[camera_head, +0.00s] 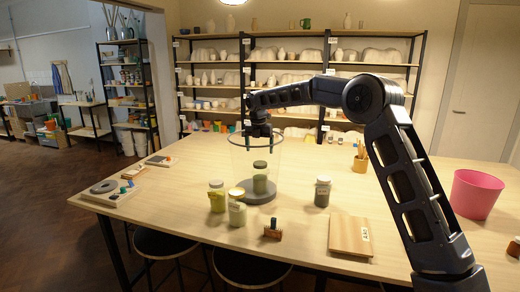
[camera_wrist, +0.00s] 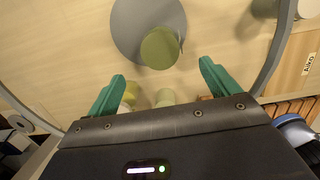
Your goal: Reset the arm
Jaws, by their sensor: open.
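My gripper (camera_head: 259,138) hangs at the mouth of a clear, open-topped cylinder (camera_head: 233,165) on the table. Its green fingers are spread apart and hold nothing in the wrist view (camera_wrist: 162,74). The cylinder's dark rim (camera_wrist: 272,62) curves around the fingers there; I cannot tell exactly how deep they reach. Inside the cylinder, a green-lidded jar (camera_head: 260,178) stands upright on a grey round base (camera_head: 262,197). The jar's lid (camera_wrist: 160,48) shows beyond the fingertips, apart from them. My arm reaches in from the right, bent high at the elbow.
Two jars (camera_head: 217,196) (camera_head: 237,210) stand close in front of the cylinder, and a dark jar (camera_head: 322,192) to its right. A wooden block (camera_head: 350,236), small stamp-like tool (camera_head: 272,230), brush cup (camera_head: 361,161) and pink bucket (camera_head: 472,194) share the table (camera_head: 170,205). Shelves stand behind.

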